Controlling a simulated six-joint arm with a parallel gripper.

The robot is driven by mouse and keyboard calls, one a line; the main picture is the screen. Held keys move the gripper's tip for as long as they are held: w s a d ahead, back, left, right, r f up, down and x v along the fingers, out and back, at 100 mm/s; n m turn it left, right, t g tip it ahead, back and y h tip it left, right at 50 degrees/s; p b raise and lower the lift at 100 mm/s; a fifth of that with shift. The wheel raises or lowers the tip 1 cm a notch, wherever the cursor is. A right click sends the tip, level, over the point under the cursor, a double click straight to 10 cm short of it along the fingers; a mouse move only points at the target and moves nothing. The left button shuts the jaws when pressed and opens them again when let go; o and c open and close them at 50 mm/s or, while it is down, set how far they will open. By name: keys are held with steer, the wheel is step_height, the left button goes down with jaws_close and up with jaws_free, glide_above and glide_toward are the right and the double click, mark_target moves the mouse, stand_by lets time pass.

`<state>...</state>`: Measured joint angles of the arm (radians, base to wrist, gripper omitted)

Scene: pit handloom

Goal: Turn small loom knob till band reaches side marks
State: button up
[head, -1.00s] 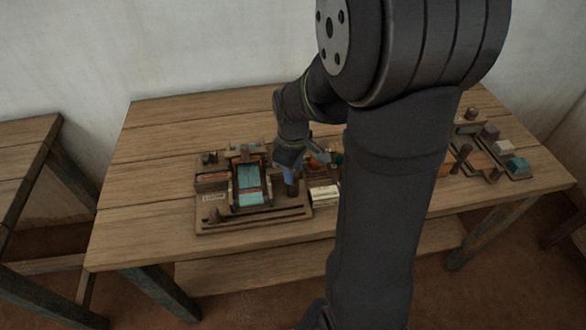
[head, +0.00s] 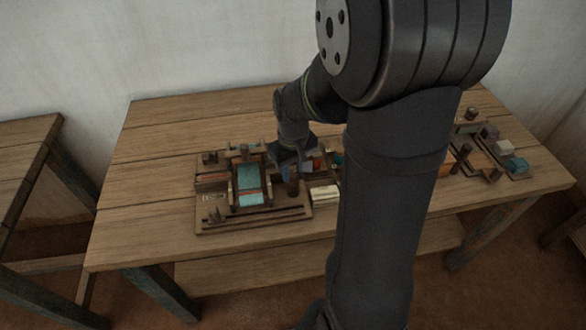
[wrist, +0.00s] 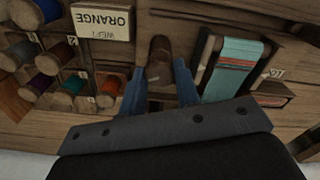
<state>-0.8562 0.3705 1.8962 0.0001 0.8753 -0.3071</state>
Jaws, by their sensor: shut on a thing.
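The small loom (head: 235,208) stands on the table left of my arm, with a teal cloth (head: 249,179) on its frame. In the wrist view the cloth (wrist: 228,82) carries a narrow red-orange band (wrist: 235,63) across it. I cannot make out the side marks. An upright brown knob (head: 292,187) stands at the loom's right side; it also shows in the wrist view (wrist: 159,52). My gripper (wrist: 159,76) has its blue fingers on either side of this knob, shut on it. In the head view my gripper (head: 290,170) is partly hidden by my wrist.
A card reading "WEFT ORANGE" (wrist: 103,22) and a rack of several coloured spools (wrist: 60,82) lie close beside the knob. More small blocks (head: 504,148) and posts stand at the table's right. The table's left part (head: 150,170) is clear.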

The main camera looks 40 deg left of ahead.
mark_target(293, 172)
steer(key=shift+m, duration=1.2)
steer(key=o, duration=1)
steer(key=shift+c, duration=0.2)
steer(key=shift+r, duration=0.15)
step_height(293, 172, up, 17)
step_height(293, 172, down, 17)
steer(key=shift+f, duration=0.15)
